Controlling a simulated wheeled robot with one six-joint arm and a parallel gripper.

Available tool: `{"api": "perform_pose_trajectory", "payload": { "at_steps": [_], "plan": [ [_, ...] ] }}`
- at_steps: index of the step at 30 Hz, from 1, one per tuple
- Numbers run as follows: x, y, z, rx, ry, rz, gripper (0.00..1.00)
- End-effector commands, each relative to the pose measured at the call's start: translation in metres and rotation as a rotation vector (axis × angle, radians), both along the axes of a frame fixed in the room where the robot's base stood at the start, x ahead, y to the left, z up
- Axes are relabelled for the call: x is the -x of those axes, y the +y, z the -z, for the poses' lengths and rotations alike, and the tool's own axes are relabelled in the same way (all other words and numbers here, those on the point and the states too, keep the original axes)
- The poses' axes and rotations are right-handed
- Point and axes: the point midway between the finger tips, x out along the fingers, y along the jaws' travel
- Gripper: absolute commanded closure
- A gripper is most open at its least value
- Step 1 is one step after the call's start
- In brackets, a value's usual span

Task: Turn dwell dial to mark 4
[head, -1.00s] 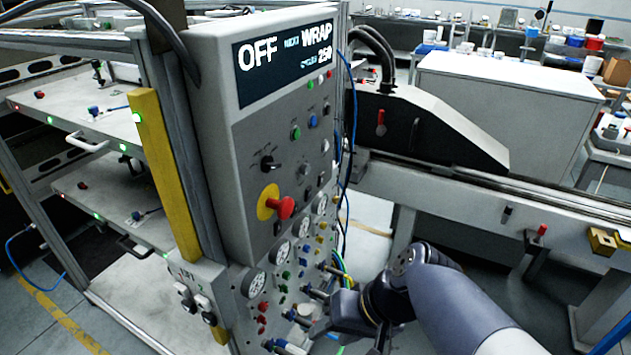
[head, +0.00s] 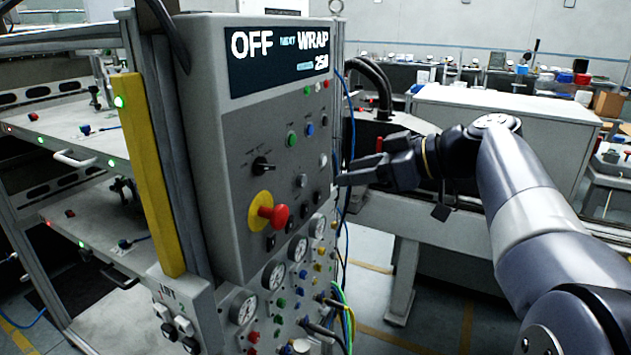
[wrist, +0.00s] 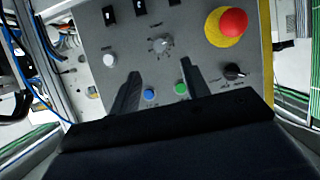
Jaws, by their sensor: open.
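A round grey dial (head: 301,181) with marks around it sits on the control panel's face, right of a black selector knob (head: 262,165). I take it to be the dwell dial; its lettering is too small to read. The dial also shows in the wrist view (wrist: 160,45), just beyond the fingertips and between their lines. I cannot tell which mark it points to. My gripper (head: 358,162) is open and empty at the panel's right side. In the wrist view my gripper (wrist: 159,67) has its two dark fingers apart, aimed at the panel.
A red mushroom button on a yellow base (head: 273,214) sticks out below the dial. Green (head: 291,139) and blue (head: 310,129) buttons sit above it. The display (head: 280,55) reads OFF, NEXT WRAP, 250. Blue cable (head: 350,130) hangs by the panel's right edge.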

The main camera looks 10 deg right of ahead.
Motion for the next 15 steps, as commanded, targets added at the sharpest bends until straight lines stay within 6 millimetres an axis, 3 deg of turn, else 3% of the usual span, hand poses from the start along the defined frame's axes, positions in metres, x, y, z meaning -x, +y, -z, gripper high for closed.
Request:
{"api": "perform_pose_trajectory", "payload": {
  "at_steps": [9,15],
  "plan": [
    [-0.029,0.046,0.022,-0.001,0.005,-0.004,0.56],
    [-0.042,0.063,0.031,-0.001,0.005,-0.002,0.56]
  ]
}}
